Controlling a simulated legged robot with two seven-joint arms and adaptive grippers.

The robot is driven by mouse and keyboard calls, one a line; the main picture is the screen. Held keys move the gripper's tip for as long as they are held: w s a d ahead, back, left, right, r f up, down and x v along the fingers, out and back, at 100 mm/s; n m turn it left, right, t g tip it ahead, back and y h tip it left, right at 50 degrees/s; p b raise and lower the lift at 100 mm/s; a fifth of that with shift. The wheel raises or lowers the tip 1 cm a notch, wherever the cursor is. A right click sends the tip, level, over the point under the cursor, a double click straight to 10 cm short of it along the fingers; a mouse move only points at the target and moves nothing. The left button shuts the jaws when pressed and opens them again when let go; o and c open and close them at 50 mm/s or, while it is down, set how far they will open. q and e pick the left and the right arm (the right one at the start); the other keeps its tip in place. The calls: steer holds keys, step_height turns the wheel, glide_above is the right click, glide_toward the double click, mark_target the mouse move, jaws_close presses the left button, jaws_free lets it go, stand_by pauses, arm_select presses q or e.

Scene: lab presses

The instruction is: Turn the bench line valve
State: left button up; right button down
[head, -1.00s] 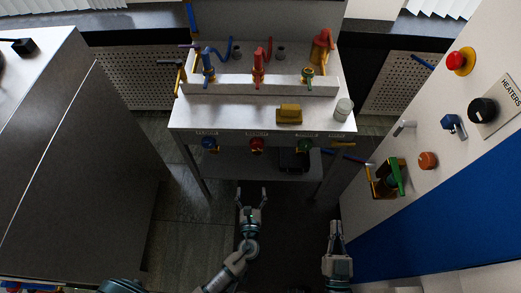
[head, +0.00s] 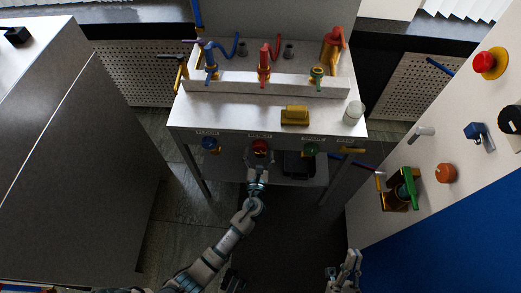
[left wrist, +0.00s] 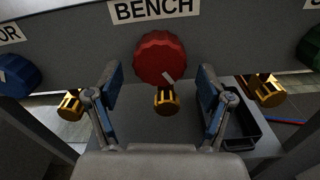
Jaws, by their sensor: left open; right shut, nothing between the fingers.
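The bench line valve is a round red knob (head: 260,146) on the front of the white bench, in the middle of the row. In the left wrist view the red knob (left wrist: 161,58) sits under the BENCH label, with a pale mark and a brass fitting (left wrist: 167,100) below it. My left gripper (head: 259,160) is at the knob in the head view. In the left wrist view its blue-padded fingers (left wrist: 160,88) are open, one on each side and apart from the knob. My right gripper (head: 350,258) is shut and empty at the lower right, away from the bench.
A blue knob (head: 211,145) is left of the red one, and a green knob (head: 311,150) is right. A dark tray (head: 299,165) lies on the shelf below. A white panel with controls (head: 440,150) stands at right.

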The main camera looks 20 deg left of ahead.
arm_select(q)
steer(key=shift+w+a, duration=0.15)
steer(key=shift+w, duration=0.4)
arm_select(e)
steer(key=shift+s+d+r, duration=0.15)
steer(key=shift+s+r, duration=0.1)
steer(key=shift+s, duration=0.1)
arm_select(q)
steer(key=c, duration=1.2)
steer(key=shift+o, duration=0.2)
arm_select(e)
steer(key=shift+w, duration=0.1)
